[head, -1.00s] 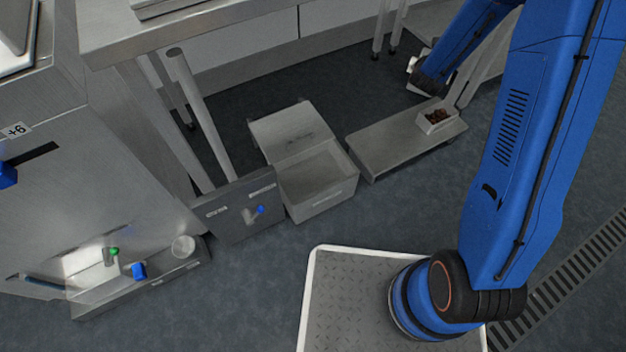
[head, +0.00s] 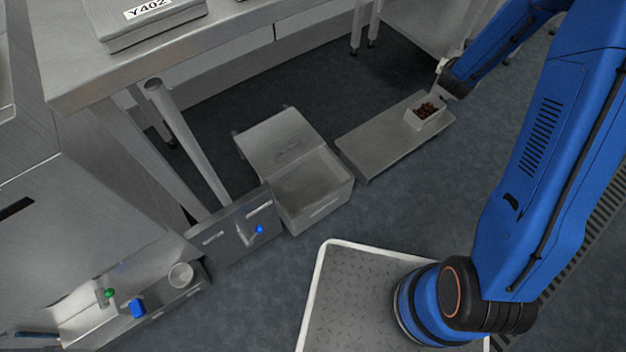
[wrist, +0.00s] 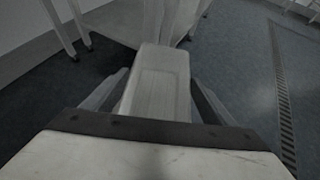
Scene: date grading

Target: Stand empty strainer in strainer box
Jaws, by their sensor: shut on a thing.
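My gripper (wrist: 157,100) is shut on a pale grey, tray-shaped thing that looks like the strainer (wrist: 158,72), seen between the fingers in the wrist view. Its recessed face looks empty. In the head view, only a pale sliver shows by the dark wrist at the upper right, and the fingertips are unclear. The gripper is beyond the low platform (head: 385,142), near a small white box (head: 440,122) of dark dates. An open grey box (head: 318,212) with its lid tilted back stands on the floor at the middle. I cannot tell if it is the strainer box.
A steel table (head: 75,85) with legs stands at the left. A grey panel (head: 215,245) with a blue-tipped handle stands beside the open box. Dark floor lies clear between box, platform and my base.

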